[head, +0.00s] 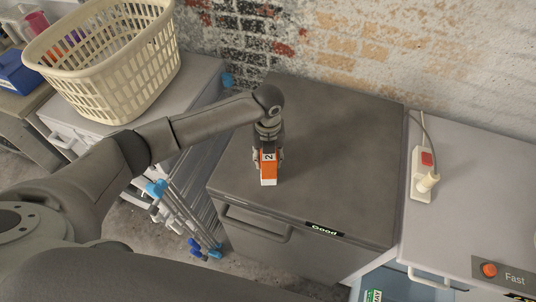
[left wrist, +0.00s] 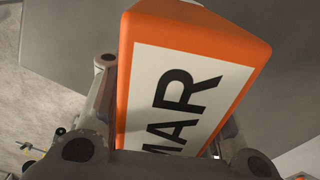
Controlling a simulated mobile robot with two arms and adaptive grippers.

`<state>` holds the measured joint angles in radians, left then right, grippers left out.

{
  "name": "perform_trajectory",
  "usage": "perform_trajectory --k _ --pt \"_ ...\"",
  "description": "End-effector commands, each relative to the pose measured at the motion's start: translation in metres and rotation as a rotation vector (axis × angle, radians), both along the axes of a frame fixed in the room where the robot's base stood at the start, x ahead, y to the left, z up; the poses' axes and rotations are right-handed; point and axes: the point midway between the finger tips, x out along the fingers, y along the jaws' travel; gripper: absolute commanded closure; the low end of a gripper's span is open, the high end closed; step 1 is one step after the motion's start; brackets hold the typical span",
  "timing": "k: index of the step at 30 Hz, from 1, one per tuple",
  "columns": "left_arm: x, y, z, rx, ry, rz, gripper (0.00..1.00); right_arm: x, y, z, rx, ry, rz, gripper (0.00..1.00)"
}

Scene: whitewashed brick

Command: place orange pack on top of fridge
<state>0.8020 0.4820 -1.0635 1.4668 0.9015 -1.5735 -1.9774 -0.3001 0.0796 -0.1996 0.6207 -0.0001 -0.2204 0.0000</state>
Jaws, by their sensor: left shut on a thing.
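The orange pack (head: 268,170) is an orange box with a white label, and large black letters on it show in the left wrist view (left wrist: 205,50). My left gripper (head: 268,157) is shut on it, with a finger on each side of the box. The pack is over the front part of the dark grey fridge top (head: 340,130). I cannot tell whether its underside touches the surface. The fridge has a front handle and a "Good" label at its front edge. My right gripper is not in view.
A cream laundry basket (head: 110,65) stands on a white cabinet to the left. A power strip (head: 422,175) with a plug lies on the white appliance (head: 480,190) at right. The rest of the fridge top is clear, with a brick wall behind.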

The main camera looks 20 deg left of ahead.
Motion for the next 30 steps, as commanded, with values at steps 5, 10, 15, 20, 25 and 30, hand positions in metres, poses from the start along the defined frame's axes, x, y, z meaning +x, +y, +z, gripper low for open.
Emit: perform_trajectory --k 5,10,15,20,25,30 --pt "0.0 0.0 -0.002 0.0 0.0 0.0 0.52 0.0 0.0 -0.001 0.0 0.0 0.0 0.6" --pt "0.0 0.0 -0.002 0.0 0.0 0.001 0.4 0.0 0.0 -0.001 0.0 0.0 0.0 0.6" --pt "0.0 0.0 -0.002 0.0 0.0 0.001 0.4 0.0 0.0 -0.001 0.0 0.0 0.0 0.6" --pt "0.001 0.0 0.004 0.0 -0.002 0.0 0.4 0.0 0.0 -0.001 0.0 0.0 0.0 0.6" --pt "0.002 0.0 0.029 -0.002 -0.006 -0.001 0.4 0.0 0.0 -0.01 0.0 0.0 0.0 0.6" --pt "0.002 0.0 0.067 -0.002 -0.006 -0.001 0.4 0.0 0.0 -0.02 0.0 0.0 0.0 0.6"
